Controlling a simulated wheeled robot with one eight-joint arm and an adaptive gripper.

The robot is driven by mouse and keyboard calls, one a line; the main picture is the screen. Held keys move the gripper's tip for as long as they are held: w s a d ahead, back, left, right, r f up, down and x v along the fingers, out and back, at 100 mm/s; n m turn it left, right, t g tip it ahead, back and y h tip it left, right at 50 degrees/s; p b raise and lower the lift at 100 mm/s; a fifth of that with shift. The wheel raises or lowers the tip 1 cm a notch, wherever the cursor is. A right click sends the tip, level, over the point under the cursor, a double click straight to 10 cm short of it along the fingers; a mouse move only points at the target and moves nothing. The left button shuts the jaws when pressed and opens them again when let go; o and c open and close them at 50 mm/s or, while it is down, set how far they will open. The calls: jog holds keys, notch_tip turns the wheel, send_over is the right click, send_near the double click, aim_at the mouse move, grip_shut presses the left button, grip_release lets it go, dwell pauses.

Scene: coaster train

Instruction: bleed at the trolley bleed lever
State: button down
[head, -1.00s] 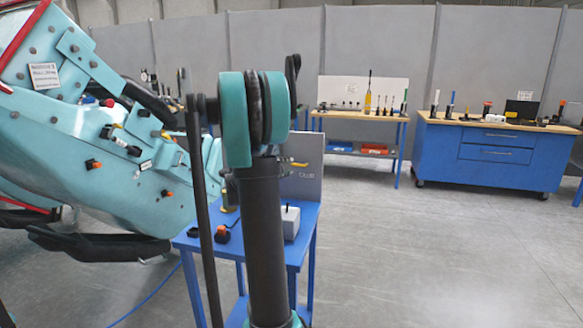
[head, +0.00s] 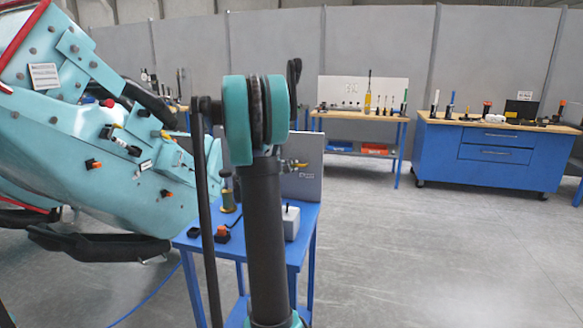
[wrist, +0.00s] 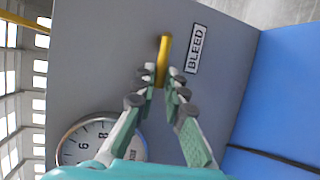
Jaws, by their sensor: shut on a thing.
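The yellow bleed lever (wrist: 165,48) stands out from a grey panel (wrist: 110,70) beside a label (wrist: 195,49) reading BLEED. In the wrist view my gripper (wrist: 162,76) is shut on the lever's near end, with one finger on each side. The lever lies roughly parallel to the label's text. In the head view the lever (head: 302,165) shows as a small yellow piece on the panel (head: 309,190) of the blue trolley (head: 295,252). My arm hides most of my gripper there.
A round gauge (wrist: 100,140) sits on the panel, partly behind my gripper. A white box (head: 291,224) and an orange-topped item (head: 222,234) stand on the trolley. A teal coaster car (head: 70,150) is at left. Open floor lies to the right, before a blue workbench (head: 490,170).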

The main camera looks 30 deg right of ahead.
jog(key=shift+r, duration=0.15)
jog(key=r+m+y, duration=0.1)
jog(key=m, duration=0.1)
jog(key=s+d+r+m+t+y, duration=0.1)
jog(key=m, duration=0.1)
jog(key=r+m+t+y, duration=0.1)
jog(key=m+y, duration=0.1)
jog(key=shift+s+d+r+m, duration=0.25)
jog(key=shift+s+r+m, duration=0.05)
jog(key=shift+s+m, duration=0.1)
jog(key=m+t+y, duration=0.1)
jog(key=s+d+r+m, duration=0.1)
jog(key=shift+s+d+m+t+y, duration=0.1)
jog(key=shift+s+m+t+y, duration=0.1)
jog(key=shift+m+t+y, duration=0.2)
jog(key=shift+s+d+m+t+y, duration=0.35)
jog(key=shift+m+t, duration=0.1)
jog(key=shift+m, duration=0.15)
jog(key=shift+s+d+m+t+y, duration=0.25)
jog(key=shift+m+t+y, duration=0.15)
jog(key=shift+m, duration=0.2)
jog(key=c, duration=1.6)
grip_release()
